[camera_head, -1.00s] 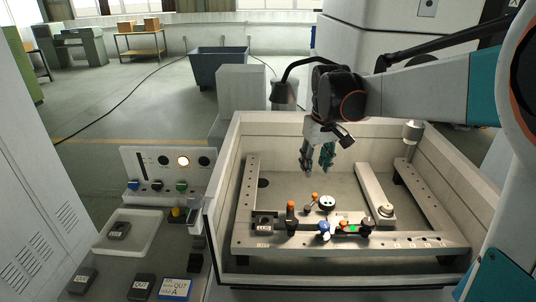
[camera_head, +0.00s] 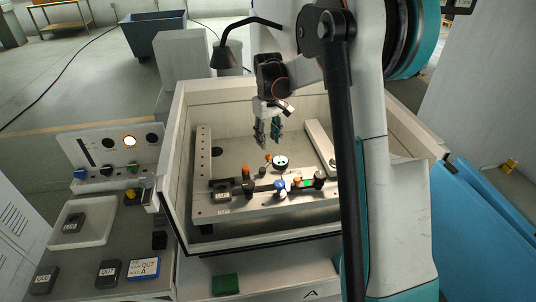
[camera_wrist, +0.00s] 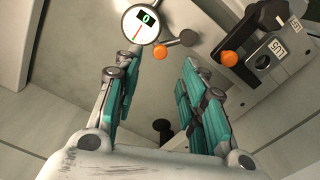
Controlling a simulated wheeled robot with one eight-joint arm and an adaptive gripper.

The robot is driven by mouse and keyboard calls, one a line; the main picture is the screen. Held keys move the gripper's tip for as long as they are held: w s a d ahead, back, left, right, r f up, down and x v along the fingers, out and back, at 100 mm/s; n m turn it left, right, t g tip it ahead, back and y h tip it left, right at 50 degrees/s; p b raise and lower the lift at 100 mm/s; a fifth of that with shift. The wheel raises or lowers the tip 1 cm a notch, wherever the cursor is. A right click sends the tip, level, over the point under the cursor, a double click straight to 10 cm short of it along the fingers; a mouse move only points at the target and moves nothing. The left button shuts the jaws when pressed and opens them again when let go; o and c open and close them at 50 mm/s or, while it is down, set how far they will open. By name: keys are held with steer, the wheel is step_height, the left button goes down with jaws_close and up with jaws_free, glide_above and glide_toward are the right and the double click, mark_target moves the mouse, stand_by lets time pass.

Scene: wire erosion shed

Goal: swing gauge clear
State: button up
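The gauge (camera_head: 281,161) has a round white dial with a dark readout, above the fixture in the open tank. In the wrist view its dial (camera_wrist: 141,22) reads 0, with an orange knob (camera_wrist: 162,51) and a grey rod end (camera_wrist: 188,38) beside it. My gripper (camera_head: 267,146) points down into the tank, just behind and left of the dial in the head view. Its teal-padded fingers (camera_wrist: 160,105) are apart with nothing between them. The gauge is beyond the fingertips, and I see no contact. My arm hides the tank's right part in the head view.
A labelled block (camera_head: 221,195) and an orange-topped post (camera_head: 247,176) stand on the fixture's left. A blue knob (camera_head: 280,187) is at its front. Tank walls (camera_head: 180,165) surround the work. A control panel (camera_head: 111,155) and tray (camera_head: 83,222) are left.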

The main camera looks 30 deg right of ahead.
mark_target(268, 155)
step_height(268, 155, down, 7)
steer(key=shift+b, duration=0.45)
steer(key=shift+c, duration=0.6)
jaws_close()
